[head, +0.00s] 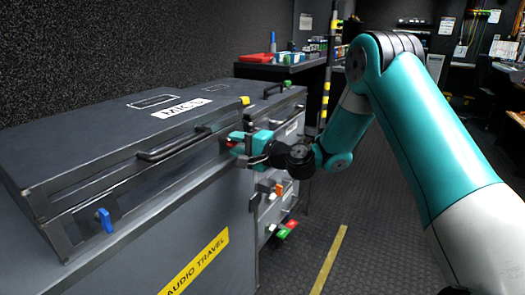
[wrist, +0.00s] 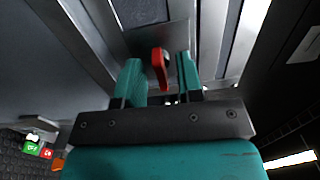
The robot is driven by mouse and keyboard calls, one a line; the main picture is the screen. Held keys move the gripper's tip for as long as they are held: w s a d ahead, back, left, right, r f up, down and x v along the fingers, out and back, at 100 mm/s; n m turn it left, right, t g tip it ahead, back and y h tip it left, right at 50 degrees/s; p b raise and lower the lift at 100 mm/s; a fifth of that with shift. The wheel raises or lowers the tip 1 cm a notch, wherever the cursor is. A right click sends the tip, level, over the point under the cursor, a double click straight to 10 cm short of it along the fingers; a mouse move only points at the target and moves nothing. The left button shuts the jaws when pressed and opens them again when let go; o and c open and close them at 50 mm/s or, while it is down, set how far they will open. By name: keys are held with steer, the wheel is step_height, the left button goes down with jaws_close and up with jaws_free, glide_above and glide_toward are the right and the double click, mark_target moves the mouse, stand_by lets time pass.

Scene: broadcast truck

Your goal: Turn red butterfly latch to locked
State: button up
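The red butterfly latch (wrist: 159,62) sits on a grey metal plate on the case front, seen in the wrist view between my two fingers. My gripper (wrist: 160,82) is open, with one teal finger on each side of the latch and a small gap on both sides. In the head view my gripper (head: 240,143) is at the front face of the grey case (head: 110,150). Only a small bit of red (head: 232,144) shows there; the rest of the latch is hidden by my gripper.
A blue latch (head: 104,220), a yellow latch (head: 244,100) and an orange latch (head: 279,189) are on the cases. A black handle (head: 175,146) sticks out left of my gripper. The floor (head: 375,215) to the right is clear.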

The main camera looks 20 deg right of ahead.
steer(key=b+v, duration=1.1)
steer(key=v, duration=0.5)
steer(key=shift+s+d, duration=0.2)
steer(key=shift+a, duration=0.1)
